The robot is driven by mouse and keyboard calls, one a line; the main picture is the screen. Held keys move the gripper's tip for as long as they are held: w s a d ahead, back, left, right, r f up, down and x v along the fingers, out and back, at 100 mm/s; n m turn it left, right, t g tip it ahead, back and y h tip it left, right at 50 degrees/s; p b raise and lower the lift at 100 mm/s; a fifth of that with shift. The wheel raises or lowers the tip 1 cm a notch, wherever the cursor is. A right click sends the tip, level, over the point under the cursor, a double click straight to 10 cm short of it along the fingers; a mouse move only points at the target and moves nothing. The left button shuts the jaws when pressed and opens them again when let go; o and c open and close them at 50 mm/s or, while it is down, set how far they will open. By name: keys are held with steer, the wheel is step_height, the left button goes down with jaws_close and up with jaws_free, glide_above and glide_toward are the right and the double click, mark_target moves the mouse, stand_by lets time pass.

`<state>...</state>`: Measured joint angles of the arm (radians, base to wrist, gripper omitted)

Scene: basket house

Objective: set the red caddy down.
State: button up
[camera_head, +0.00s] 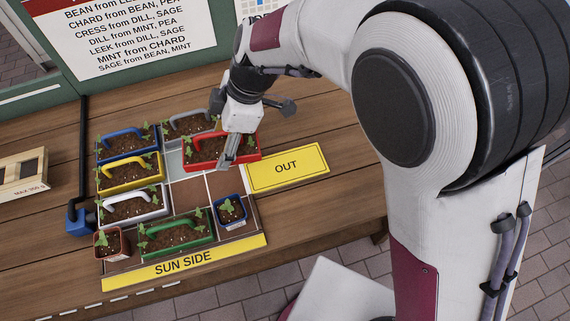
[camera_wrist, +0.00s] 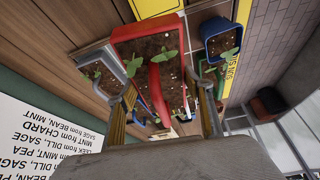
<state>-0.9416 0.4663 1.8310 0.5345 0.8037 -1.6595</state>
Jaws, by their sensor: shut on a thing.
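The red caddy (camera_head: 248,157) is a long planter of dark soil with green seedlings and a red handle. It is over the back right part of the tray, beside the yellow OUT plate (camera_head: 287,168). My gripper (camera_head: 229,152) is above it, shut on its handle. In the wrist view the red caddy (camera_wrist: 118,33) fills the upper middle, with its handle between the fingers of my gripper (camera_wrist: 160,88). Its underside is hidden, so I cannot tell whether it touches the tray.
The tray has a SUN SIDE front strip (camera_head: 184,262). Blue (camera_head: 128,155), grey (camera_head: 189,123), yellow (camera_head: 131,182), white (camera_head: 134,214) and green (camera_head: 177,241) caddies stand close together. A small blue pot (camera_head: 231,211) and red pot (camera_head: 110,243) flank the front. Bare cells show mid-tray.

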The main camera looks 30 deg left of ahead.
steer(key=w+d+m, duration=0.1)
steer(key=w+d, duration=0.5)
steer(key=w, duration=0.1)
steer(key=n, duration=0.2)
glide_above(283, 168)
steer(key=w, duration=0.1)
steer(key=shift+d, duration=0.45)
steer(key=shift+f, duration=3.1)
steer(key=shift+f, duration=1.9)
steer(key=shift+f, duration=0.1)
